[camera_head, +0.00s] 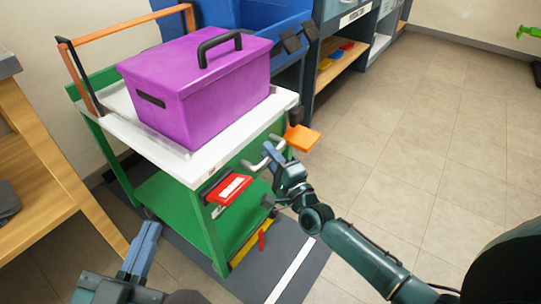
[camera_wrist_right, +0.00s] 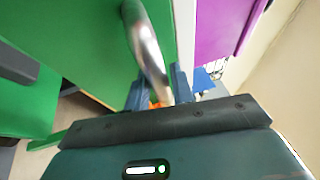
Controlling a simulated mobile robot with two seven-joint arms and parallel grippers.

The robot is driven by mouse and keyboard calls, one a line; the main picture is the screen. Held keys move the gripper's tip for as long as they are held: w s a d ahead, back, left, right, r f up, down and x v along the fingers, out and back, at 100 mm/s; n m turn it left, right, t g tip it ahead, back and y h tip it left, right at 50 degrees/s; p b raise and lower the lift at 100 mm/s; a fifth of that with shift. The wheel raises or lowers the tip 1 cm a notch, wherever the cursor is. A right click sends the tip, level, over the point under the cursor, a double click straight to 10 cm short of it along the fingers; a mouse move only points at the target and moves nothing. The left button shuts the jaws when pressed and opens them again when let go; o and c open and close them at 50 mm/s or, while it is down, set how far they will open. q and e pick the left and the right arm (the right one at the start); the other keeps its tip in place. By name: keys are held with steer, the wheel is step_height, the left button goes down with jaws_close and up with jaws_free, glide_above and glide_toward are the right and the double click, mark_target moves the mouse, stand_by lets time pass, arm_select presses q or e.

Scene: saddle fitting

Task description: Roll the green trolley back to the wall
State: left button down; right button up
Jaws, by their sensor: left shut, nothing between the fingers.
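The green trolley (camera_head: 160,202) stands at centre left in the head view, with a white top (camera_head: 172,160) and a lower green shelf. A silver handle (camera_head: 250,164) sticks out from its near right side. My right gripper (camera_head: 272,153) is at this handle. In the right wrist view the handle (camera_wrist_right: 147,45) runs between the fingers of the right gripper (camera_wrist_right: 158,90), which look closed on it. My left gripper (camera_head: 146,240) is shut and empty, low in front of the trolley's left side. The wall (camera_head: 112,14) shows behind the trolley.
A purple toolbox (camera_head: 188,100) with a black handle sits on the trolley top. An orange-topped frame (camera_head: 130,24) rises at its left end. A wooden bench (camera_head: 35,170) stands left, blue bins (camera_head: 275,18) and shelving behind. A dark mat (camera_head: 255,262) lies underneath.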

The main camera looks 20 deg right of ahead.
jaws_close()
arm_select(q)
steer(key=shift+f, duration=0.1)
steer(key=shift+f, duration=0.1)
